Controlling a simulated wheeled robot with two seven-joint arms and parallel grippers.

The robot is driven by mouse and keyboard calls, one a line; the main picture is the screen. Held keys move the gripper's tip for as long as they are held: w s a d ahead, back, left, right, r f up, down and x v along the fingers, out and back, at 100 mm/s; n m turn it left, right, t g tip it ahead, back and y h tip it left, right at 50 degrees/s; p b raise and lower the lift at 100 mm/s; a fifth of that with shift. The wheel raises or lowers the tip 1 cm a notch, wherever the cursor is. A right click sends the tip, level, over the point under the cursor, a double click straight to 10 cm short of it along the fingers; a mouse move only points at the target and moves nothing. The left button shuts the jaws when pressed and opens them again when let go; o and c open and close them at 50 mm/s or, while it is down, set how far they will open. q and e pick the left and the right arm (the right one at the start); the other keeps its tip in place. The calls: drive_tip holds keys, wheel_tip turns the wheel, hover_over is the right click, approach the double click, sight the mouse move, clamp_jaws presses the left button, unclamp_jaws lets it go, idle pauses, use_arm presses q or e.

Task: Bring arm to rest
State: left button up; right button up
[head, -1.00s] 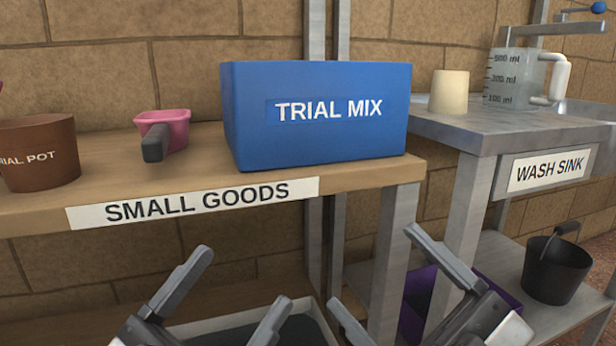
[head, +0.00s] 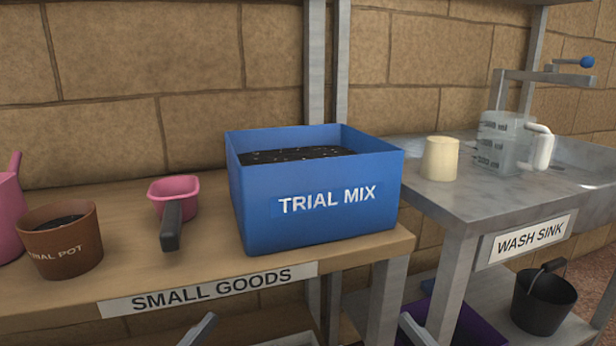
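My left gripper (head: 200,330) shows only as one grey fingertip at the bottom edge, in front of the shelf. My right gripper (head: 416,330) also shows only as one fingertip at the bottom edge, in front of the steel stand. The rest of both grippers and both arms is below the picture. Both stood open with nothing between the fingers a second ago, and the visible fingertips are still set wide. No object is seen in either.
The wooden shelf (head: 330,255) holds a blue TRIAL MIX box (head: 310,225) with dark mix, a pink scoop (head: 180,193), a brown pot (head: 68,245) and a pink vessel (head: 10,215). A beige cup (head: 440,158) and clear jug (head: 500,142) stand on the sink counter (head: 455,195). A black bucket (head: 541,303) sits below.

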use_arm(q)
drive_tip(key=s+a+n+g+y+p, duration=0.3)
drive_tip(key=s+g+p, duration=0.4)
drive_tip(key=p, duration=1.5)
drive_tip(key=a+y, duration=0.1)
drive_tip(key=y, duration=0.1)
drive_tip(key=shift+s+a+f+n+g+y, duration=0.2)
drive_tip(key=shift+a+f+n+g+y, duration=0.1)
drive_tip(key=shift+a+n+y, duration=0.1)
use_arm(e)
drive_tip(key=s+d+m+g+h, duration=0.3)
drive_tip(key=s+d+g+h, duration=0.1)
drive_tip(key=s+g, duration=0.3)
drive_tip(key=shift+s+d+f+m+g+h, duration=0.2)
drive_tip(key=shift+d+f+m+g+h, duration=0.15)
drive_tip(key=shift+h, duration=0.55)
